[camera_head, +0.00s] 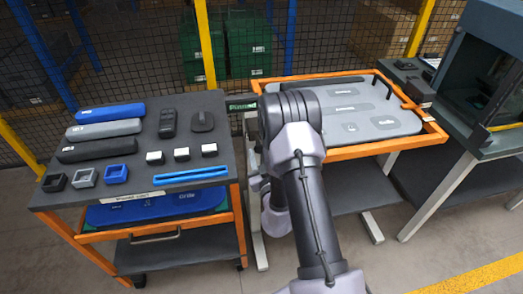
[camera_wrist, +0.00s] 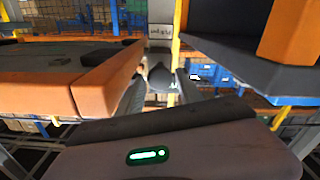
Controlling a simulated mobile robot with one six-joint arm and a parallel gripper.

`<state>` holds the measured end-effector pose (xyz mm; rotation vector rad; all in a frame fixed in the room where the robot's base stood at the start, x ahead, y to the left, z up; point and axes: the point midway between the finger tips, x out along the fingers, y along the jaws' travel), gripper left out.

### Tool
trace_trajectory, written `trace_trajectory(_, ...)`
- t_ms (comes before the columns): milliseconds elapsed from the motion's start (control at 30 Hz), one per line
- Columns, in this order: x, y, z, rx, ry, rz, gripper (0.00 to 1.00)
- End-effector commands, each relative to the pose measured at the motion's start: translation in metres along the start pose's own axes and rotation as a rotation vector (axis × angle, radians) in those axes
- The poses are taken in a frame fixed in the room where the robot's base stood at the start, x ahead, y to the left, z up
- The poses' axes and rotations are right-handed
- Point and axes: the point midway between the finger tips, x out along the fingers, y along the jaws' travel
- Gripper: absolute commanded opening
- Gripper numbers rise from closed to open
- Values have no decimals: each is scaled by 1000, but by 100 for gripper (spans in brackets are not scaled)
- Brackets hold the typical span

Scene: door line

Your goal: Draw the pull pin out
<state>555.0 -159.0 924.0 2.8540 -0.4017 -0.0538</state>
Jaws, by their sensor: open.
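A small dark rounded knob (camera_wrist: 161,76), which looks like the pull pin's head, shows in the wrist view between and beyond my fingers. Its shaft and seat cannot be made out. My gripper (camera_wrist: 165,90) is open, with one grey finger on each side of the knob's line of sight. I cannot tell whether either finger touches it. In the head view, my arm covers the spot between the tool cart (camera_head: 120,180) and the orange-framed table (camera_head: 345,151), so the pin and my fingertips are hidden there.
The cart top holds trays, small boxes and blue rods (camera_head: 190,175). A grey panel (camera_head: 370,115) lies in the orange frame. A grey machine (camera_head: 485,80) stands at the right; the front floor is clear.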

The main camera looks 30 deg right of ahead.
Motion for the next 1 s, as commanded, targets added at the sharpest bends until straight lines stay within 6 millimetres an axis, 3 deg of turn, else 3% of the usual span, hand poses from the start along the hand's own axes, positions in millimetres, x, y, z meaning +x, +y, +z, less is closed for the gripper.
trace_trajectory(133, 0, 0, 0, 0, 0, 0, 43)
trace_trajectory(367, 0, 0, 0, 0, 0, 0, 0)
trace_trajectory(1000, 0, 0, 0, -1, 0, 0, 0)
